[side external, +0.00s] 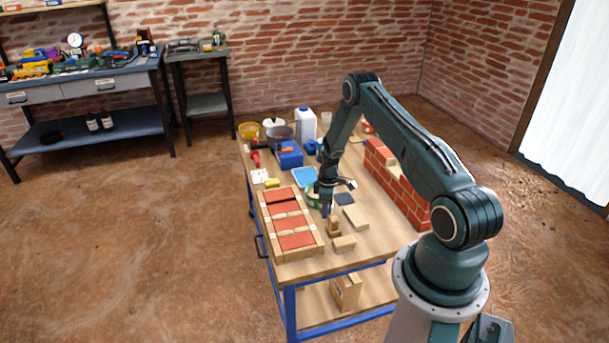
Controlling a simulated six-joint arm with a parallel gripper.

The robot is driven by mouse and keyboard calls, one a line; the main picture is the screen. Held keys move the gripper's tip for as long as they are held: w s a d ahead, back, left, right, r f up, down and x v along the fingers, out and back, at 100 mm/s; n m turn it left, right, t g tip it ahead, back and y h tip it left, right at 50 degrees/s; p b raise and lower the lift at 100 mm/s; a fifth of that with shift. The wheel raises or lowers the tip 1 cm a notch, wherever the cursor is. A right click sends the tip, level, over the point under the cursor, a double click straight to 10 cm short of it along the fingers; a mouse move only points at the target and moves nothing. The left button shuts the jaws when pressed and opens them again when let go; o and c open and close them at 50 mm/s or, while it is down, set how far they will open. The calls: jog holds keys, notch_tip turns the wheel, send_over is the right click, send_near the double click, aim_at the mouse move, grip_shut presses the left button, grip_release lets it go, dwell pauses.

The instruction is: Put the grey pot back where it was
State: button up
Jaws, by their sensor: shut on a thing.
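My gripper (327,208) points down over the middle of the workbench, near the brick-filled wooden frame. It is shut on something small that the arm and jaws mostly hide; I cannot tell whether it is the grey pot. A wide grey vessel (279,132) stands at the back of the bench, between a yellow bowl and a white canister. I cannot tell whether this vessel is the pot of the task. A small wooden piece (333,226) stands just below and in front of my gripper; I cannot tell whether they touch.
A wooden frame with red bricks (286,219) lies at the left. A small brick wall (400,188) stands at the right. A green ring-shaped thing (312,198), a blue tray (305,177) and a blue box (289,154) crowd the middle. Wooden blocks (355,216) lie to the right.

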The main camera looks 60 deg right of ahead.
jog(key=shift+f, duration=1.3)
jog(key=o, duration=0.7)
jog(key=shift+f, duration=0.15)
jog(key=shift+s+r, duration=0.1)
jog(key=shift+r, duration=6.1)
